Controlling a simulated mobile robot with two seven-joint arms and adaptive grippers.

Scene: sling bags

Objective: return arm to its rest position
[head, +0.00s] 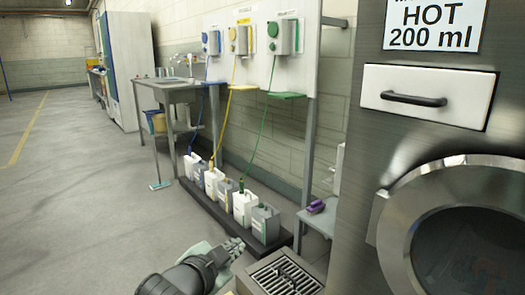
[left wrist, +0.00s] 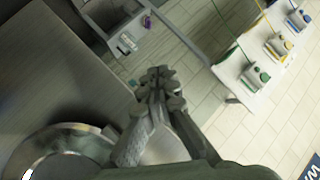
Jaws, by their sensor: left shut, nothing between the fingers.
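My left gripper (head: 234,246) shows at the bottom middle of the head view, its arm coming in from the lower left. Its fingers are together and hold nothing. In the left wrist view the closed fingers (left wrist: 158,82) point up toward the wall, apart from everything around them. My right gripper is in neither view.
A steel machine with a white drawer (head: 428,95) and round door (head: 470,235) stands at the right. Several jugs (head: 242,207) line a dark low platform along the wall. Open floor (head: 80,200) spreads at the left.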

